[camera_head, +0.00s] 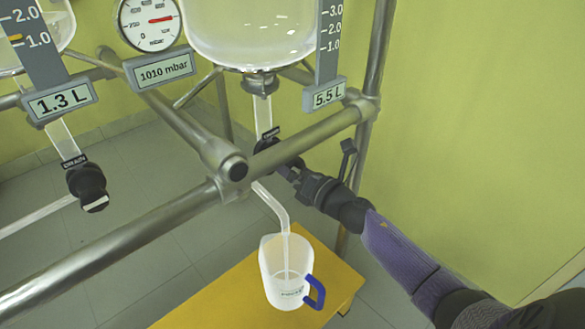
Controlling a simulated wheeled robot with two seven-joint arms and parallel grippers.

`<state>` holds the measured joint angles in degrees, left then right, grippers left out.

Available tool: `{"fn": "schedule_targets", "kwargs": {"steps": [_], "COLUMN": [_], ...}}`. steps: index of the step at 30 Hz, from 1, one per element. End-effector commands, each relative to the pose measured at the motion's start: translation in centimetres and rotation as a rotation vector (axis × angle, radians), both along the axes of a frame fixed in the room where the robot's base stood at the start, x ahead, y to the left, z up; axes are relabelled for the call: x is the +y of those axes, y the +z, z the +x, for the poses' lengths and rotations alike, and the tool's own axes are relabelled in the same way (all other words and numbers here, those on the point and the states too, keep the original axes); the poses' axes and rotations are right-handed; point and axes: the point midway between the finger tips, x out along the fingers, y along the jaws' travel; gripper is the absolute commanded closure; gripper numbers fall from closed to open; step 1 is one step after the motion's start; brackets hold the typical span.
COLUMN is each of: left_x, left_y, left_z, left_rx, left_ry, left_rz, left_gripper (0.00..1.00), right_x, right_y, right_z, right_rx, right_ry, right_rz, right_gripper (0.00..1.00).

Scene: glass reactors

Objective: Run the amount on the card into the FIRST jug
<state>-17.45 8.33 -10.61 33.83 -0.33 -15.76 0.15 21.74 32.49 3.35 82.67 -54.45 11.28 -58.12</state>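A clear jug (272,262) with a blue handle (316,292) stands on a yellow bench (226,293). Its dark label is too small to read. Pale liquid shows in its lower part. The bent drain tube (272,203) of the right glass vessel (250,30) ends over the jug, and a thin stream seems to fall from it. The vessel's plate (325,95) reads 5.5 L. My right gripper (283,165) is at the drain valve (266,143) under this vessel, hiding most of its handle; its finger gap cannot be made out. My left gripper and the card are not in view.
Metal frame bars (120,232) cross in front of the vessels. A left vessel (50,30) has a 1.3 L plate (60,101) and a black drain valve (87,183). A round gauge (150,20) hangs above a 1010 mbar plate (160,68). Floor around the bench is clear.

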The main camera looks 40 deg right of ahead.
Motion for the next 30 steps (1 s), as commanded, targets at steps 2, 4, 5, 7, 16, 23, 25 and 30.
{"fn": "schedule_targets", "kwargs": {"steps": [2,4,5,7,16,23,25,30], "left_x": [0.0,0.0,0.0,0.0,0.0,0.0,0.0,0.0], "left_y": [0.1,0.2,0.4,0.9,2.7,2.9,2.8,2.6], "left_z": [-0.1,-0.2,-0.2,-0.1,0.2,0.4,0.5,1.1], "left_rx": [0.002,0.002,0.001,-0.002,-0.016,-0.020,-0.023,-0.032], "left_ry": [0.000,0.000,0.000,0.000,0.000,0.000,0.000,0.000], "left_rz": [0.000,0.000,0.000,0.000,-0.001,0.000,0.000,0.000], "left_gripper": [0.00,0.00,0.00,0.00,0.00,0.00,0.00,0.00], "right_x": [0.0,0.0,0.0,-0.1,-0.6,-0.8,-0.8,-0.8], "right_y": [0.0,0.1,0.1,0.3,0.3,0.0,0.0,0.0], "right_z": [0.0,-0.4,-0.7,-1.8,-8.3,-10.0,-9.9,-9.9], "right_rx": [-0.001,0.000,0.000,0.000,0.000,0.000,0.000,0.000], "right_ry": [-0.001,0.000,0.000,-0.001,-0.002,0.000,0.000,0.000], "right_rz": [0.000,0.001,0.002,0.004,0.002,0.000,0.000,0.000], "right_gripper": [0.00,0.00,0.00,0.00,0.00,0.00,0.00,0.00]}}
